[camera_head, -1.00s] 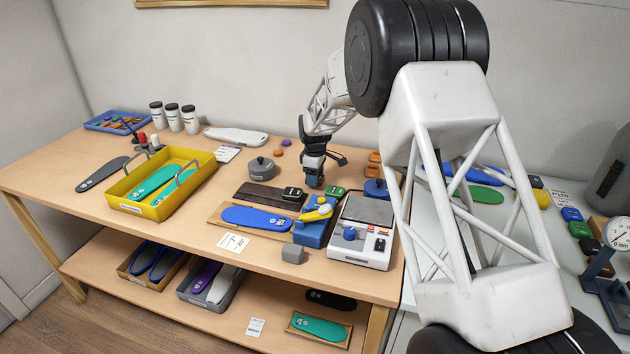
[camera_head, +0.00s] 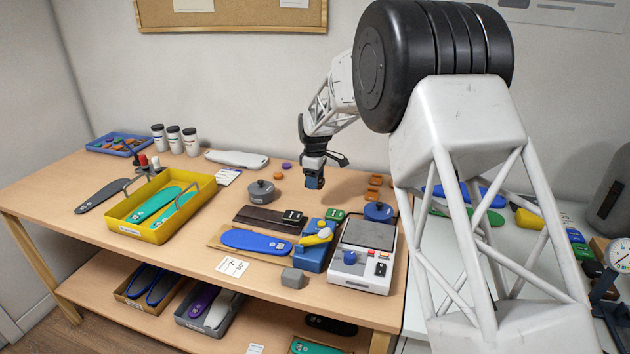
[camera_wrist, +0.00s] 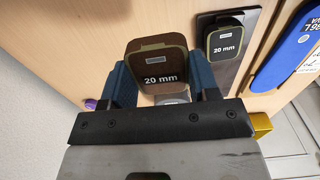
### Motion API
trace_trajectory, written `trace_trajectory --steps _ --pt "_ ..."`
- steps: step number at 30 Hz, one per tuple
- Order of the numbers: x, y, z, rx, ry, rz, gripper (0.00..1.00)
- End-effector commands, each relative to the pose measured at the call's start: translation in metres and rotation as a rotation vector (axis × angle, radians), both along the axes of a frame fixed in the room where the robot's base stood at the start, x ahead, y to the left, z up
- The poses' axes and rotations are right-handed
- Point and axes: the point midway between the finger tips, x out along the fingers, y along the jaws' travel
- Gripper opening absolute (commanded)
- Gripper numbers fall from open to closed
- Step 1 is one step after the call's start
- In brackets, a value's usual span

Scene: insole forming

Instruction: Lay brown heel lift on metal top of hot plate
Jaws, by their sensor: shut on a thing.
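The brown heel lift (camera_wrist: 158,68), marked 20 mm, is between the blue fingers of my gripper (camera_wrist: 163,82) in the wrist view. My gripper is shut on it. In the head view my gripper (camera_head: 315,183) is above the back part of the wooden table, and I cannot make out the lift there. The hot plate (camera_head: 361,273) is a white box with a grey metal top (camera_head: 369,233), a blue knob and a small dark panel. It stands at the table's front right, in front of and right of my gripper. The metal top looks bare.
A black 20 mm lift (camera_wrist: 225,43) lies on a dark strip, left of a green lift (camera_head: 334,215). A blue tape-dispenser-like thing (camera_head: 313,257) stands left of the hot plate. A blue round pot (camera_head: 379,211) stands just behind it. A grey pot (camera_head: 261,191) is left of my gripper.

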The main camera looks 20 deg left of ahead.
Motion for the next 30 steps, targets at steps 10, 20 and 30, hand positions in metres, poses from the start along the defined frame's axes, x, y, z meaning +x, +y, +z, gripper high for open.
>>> trace_trajectory --steps 10,20,30 --pt "0.0 0.0 0.0 0.0 0.0 0.0 0.33" --pt "-0.013 -0.018 0.005 0.0 -0.001 -0.001 0.33" --pt "-0.052 -0.065 0.013 0.0 0.0 -0.002 0.33"
